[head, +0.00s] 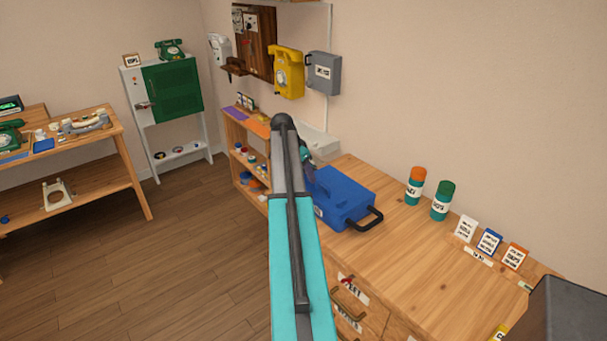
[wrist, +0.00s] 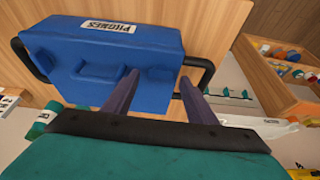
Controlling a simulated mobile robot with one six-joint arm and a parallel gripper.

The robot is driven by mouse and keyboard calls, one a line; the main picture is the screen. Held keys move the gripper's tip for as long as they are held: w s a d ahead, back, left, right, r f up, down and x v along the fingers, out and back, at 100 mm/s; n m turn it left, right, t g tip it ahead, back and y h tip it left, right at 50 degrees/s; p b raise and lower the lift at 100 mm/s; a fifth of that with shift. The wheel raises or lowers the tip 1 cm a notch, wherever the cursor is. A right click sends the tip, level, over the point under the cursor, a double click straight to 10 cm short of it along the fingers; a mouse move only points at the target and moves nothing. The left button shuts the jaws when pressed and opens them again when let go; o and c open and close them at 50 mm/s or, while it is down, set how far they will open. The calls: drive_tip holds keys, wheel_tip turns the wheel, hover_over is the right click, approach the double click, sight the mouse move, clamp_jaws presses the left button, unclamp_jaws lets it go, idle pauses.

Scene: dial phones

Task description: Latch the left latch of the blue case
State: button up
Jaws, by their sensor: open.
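The blue case (head: 345,196) stands on the wooden counter in the head view, with black handles at its ends. In the wrist view the blue case (wrist: 60,42) fills the upper left, with a white PHONES label (wrist: 107,25). In the head view my arm hides part of the case.
Orange-capped (head: 416,186) and green-capped (head: 442,201) canisters stand right of the case, with small cards (head: 489,242) beyond. A yellow phone (head: 287,72) and grey box (head: 322,73) hang on the wall behind. A low shelf (head: 240,150) stands left of the counter.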

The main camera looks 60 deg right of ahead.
drive_tip(key=shift+r, duration=0.1)
drive_tip(key=b+v, duration=0.3)
drive_tip(key=v, duration=1)
drive_tip(key=shift+a+r, duration=0.2)
drive_tip(key=shift+r, duration=0.1)
idle(0.3)
